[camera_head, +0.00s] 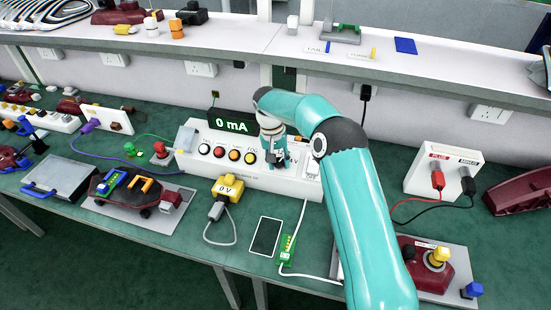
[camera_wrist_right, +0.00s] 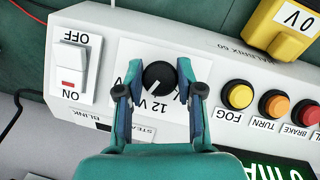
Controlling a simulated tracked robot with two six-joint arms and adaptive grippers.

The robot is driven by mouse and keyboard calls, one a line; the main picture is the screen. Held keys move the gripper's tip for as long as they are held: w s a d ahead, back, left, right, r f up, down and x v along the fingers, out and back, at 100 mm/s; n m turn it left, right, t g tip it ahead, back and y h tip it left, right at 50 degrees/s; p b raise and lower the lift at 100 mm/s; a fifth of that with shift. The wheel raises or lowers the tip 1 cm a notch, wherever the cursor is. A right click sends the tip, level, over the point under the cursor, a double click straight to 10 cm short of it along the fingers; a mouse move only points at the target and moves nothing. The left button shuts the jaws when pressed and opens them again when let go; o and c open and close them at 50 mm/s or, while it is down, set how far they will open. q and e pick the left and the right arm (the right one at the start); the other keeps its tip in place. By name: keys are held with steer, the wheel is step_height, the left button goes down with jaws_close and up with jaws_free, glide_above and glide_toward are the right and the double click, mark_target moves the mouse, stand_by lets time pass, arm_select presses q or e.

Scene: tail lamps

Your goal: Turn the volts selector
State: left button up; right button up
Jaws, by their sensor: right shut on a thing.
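The volts selector is a round black knob (camera_wrist_right: 160,77) with a white pointer line, on a white plate with a "12 V" label that reads upside down in the right wrist view. It sits on the white test box (camera_head: 212,168), which has a lit "0 mA" display (camera_head: 232,124). My right gripper (camera_wrist_right: 160,73) is shut on the knob, one finger on each side of it. In the head view my right gripper (camera_head: 277,160) is over the right part of the box and hides the knob. My left gripper is in neither view.
An ON/OFF switch (camera_wrist_right: 76,68) is beside the knob, and a row of buttons including FOG (camera_wrist_right: 237,95) is on its other side. A yellow meter reading 0 V (camera_head: 228,189) stands in front of the box. A white PLUS/MINUS supply box (camera_head: 446,174) with leads is at right.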

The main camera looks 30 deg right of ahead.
steer(key=shift+w+d+r+n+h, duration=0.15)
steer(key=shift+n+h, duration=0.15)
steer(key=shift+n, duration=0.3)
steer(key=shift+w+a+r+n+h, duration=0.15)
steer(key=shift+n+h, duration=0.15)
steer(key=shift+n, duration=0.3)
steer(key=shift+n+g+h+p, duration=0.3)
steer(key=shift+n+h, duration=0.2)
steer(key=shift+n, duration=0.5)
steer(key=o, duration=1.1)
steer(key=shift+f, duration=0.15)
steer(key=shift+o, duration=0.3)
steer(key=v, duration=1.1)
steer(key=shift+a+r, duration=0.25)
steer(key=shift+r, duration=0.1)
